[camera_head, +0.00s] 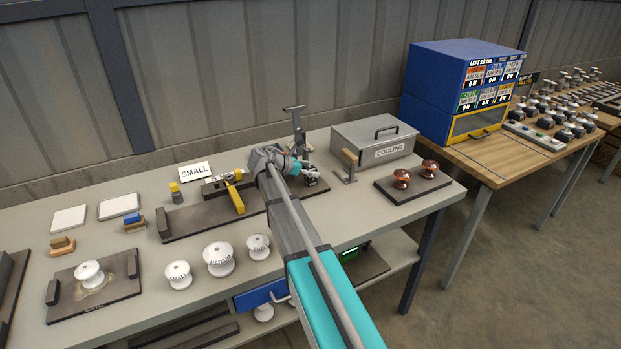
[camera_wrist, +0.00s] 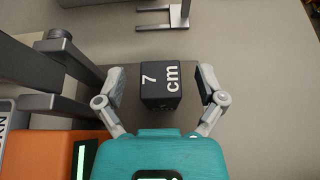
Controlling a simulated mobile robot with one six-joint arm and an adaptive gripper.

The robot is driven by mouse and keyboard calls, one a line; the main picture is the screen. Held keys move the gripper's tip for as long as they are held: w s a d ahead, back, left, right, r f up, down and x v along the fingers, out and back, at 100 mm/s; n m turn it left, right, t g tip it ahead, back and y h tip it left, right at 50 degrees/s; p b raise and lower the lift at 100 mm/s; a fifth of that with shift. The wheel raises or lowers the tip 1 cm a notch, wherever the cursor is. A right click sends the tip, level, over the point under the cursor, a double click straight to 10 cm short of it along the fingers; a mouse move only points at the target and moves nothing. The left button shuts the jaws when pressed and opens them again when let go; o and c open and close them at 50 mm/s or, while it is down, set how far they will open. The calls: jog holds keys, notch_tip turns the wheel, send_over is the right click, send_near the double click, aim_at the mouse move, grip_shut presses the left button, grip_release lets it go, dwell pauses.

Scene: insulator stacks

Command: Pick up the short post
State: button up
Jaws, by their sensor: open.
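My gripper (camera_wrist: 162,76) is open, with one finger on each side of the block. A gap shows between each finger and the block, and nothing is held. In the head view my gripper (camera_head: 309,172) is low over the bench, in front of the metal press stand (camera_head: 298,128). My arm and gripper hide much of that spot, and the block is hard to make out there.
Dark metal bars (camera_wrist: 48,62) and an orange device (camera_wrist: 70,155) are close on the left in the wrist view. A forked stand (camera_wrist: 165,18) is beyond the block. The head view shows a COOLING box (camera_head: 374,138) and white insulators (camera_head: 219,259). Bench right of the block is clear.

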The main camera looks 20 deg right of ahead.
dwell(0.3)
grip_shut()
dwell(0.3)
jog(key=shift+r, duration=0.2)
notch_tip(320, 180, up, 2)
jog(key=p, duration=0.2)
jog(key=shift+r+p, duration=0.1)
jog(key=shift+p, duration=0.2)
jog(key=s+r+p, duration=1)
jog(key=s, duration=0.4)
jog(key=shift+d+r, duration=0.2)
jog(key=shift+d, duration=0.15)
